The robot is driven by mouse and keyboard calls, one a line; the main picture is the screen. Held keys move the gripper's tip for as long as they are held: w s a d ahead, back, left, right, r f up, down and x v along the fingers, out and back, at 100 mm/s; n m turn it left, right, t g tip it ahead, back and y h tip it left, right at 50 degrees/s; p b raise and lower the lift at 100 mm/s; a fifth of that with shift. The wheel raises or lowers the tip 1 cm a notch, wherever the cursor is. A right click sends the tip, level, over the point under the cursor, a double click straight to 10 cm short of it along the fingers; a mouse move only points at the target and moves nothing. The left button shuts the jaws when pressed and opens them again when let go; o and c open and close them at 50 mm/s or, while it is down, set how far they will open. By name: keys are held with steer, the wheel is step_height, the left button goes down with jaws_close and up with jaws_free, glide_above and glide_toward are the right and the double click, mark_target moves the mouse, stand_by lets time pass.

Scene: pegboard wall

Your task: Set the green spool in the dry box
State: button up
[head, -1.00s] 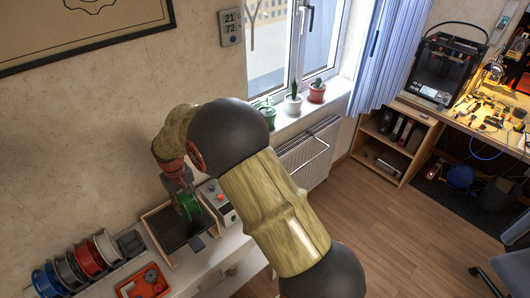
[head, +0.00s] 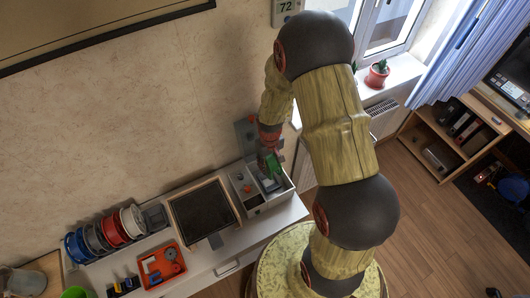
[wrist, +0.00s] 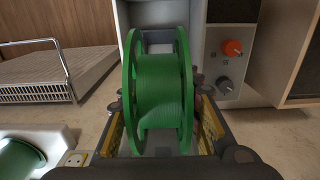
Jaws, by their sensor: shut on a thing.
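The green spool (head: 274,166) is held in my gripper (head: 268,158) in the head view, above the right part of the dry box (head: 254,201). The dry box is a light grey case with an open compartment on the right and a knob panel on the left. In the wrist view the spool (wrist: 160,92) stands on edge between the two fingers of my gripper (wrist: 160,125), which are shut on it. The dry box (wrist: 198,45) lies behind it there, its opening partly hidden by the spool. I cannot tell whether the spool touches the box.
A wood-framed tray with a dark bottom (head: 205,212) stands left of the box. Several spools (head: 105,232) stand in a row further left, with an orange tray (head: 160,266) in front. A radiator (wrist: 48,78) is at the left of the wrist view. The wall is close behind.

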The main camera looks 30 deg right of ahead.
mark_target(269, 162)
steer(key=shift+f+b, duration=3.3)
steer(key=shift+f, duration=1.55)
steer(key=shift+s, duration=0.1)
steer(key=o, duration=1.4)
step_height(269, 162, up, 12)
